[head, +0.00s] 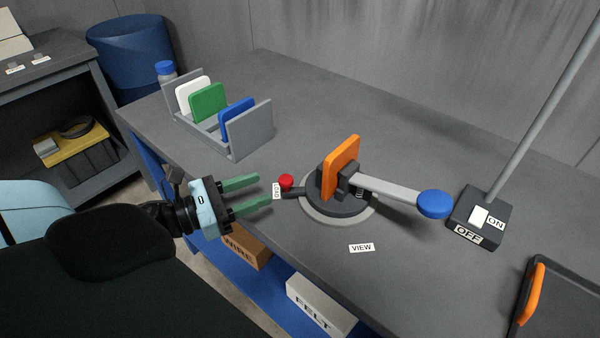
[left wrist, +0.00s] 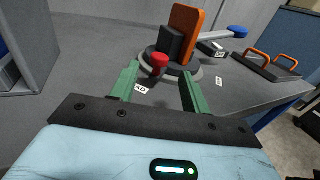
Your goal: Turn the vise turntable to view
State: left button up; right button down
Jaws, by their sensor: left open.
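The vise turntable (head: 325,212) is a round dark disc on a light grey base, on the grey bench. Its vise clamps an upright orange plate (head: 343,160). A dark handle with a red knob (head: 287,181) points left from the disc, beside the LOAD label (head: 276,190). The VIEW label (head: 361,247) lies on the bench in front of the turntable. My left gripper (head: 263,189) is open, its green fingers pointing at the red knob. In the left wrist view the red knob (left wrist: 159,62) appears between the fingertips; I cannot tell whether they touch it. My right gripper is not visible.
A grey bar with a blue end (head: 435,204) reaches right from the vise. A rack (head: 236,146) with white, green and blue plates stands at the back left. An ON/OFF post base (head: 478,215) and a dark tray (head: 560,300) with an orange handle are at right.

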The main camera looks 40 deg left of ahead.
aim_at(286, 178)
pick_arm(q)
jog(key=shift+s, duration=0.15)
jog(key=shift+p+x, duration=0.35)
jog(key=shift+x, duration=3.5)
jog(key=shift+c, duration=0.4)
grip_shut()
